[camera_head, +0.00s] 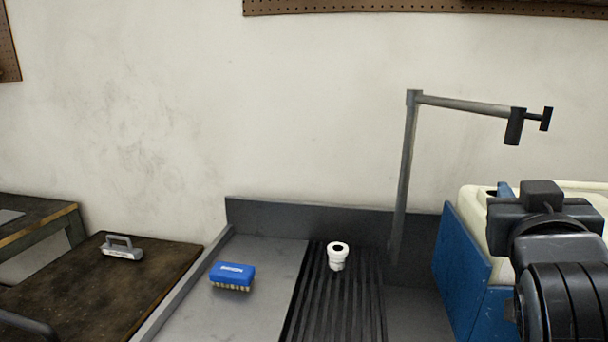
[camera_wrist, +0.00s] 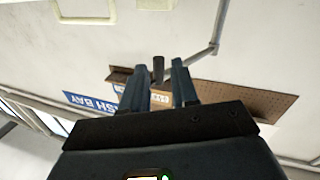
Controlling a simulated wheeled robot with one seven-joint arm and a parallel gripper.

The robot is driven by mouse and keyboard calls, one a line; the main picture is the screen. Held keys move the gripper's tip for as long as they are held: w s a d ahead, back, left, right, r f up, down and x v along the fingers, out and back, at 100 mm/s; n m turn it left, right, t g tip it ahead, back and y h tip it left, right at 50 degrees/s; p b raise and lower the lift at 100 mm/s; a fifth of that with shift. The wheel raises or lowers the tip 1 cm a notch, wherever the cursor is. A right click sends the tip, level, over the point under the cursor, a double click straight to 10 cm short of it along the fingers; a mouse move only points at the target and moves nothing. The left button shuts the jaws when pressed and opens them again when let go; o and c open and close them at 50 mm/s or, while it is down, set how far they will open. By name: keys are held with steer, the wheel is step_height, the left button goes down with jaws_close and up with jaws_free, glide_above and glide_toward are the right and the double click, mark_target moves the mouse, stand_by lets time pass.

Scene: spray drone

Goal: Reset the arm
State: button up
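My gripper (camera_wrist: 160,64) shows in the wrist view with its two dark blue-grey fingers apart and nothing held between them. A dark cylinder on the overhead metal arm (camera_wrist: 214,40) shows beyond the gap between the fingertips; its distance is hard to judge. In the head view my dark arm (camera_head: 560,265) rises at the right edge, in front of a blue and cream box. My fingers are mostly hidden there.
A metal post with an overhead arm (camera_head: 460,104) stands at the back. A white fitting (camera_head: 337,257) stands on the black ribbed strip (camera_head: 360,310). A blue brush (camera_head: 232,276) lies on the grey bench. A grey handled block (camera_head: 121,248) sits on the brown table (camera_head: 90,285). The blue and cream box (camera_head: 465,262) is close to my arm.

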steer(key=s+a+f+n+y, duration=0.2)
steer(key=s+f+n+y, duration=0.1)
steer(key=s+f, duration=0.55)
steer(key=s+a+f+n+y, duration=0.25)
steer(key=s+f, duration=0.35)
steer(key=f, duration=0.6)
steer(key=s+a+f+m+y, duration=0.1)
steer(key=s, duration=1.1)
steer(key=s+a+f+m+g+y, duration=0.1)
steer(key=s+f, duration=0.1)
steer(key=s, duration=1)
steer(key=shift+s+a+f+y, duration=0.3)
steer(key=shift+s+y, duration=0.05)
steer(key=shift+s, duration=0.05)
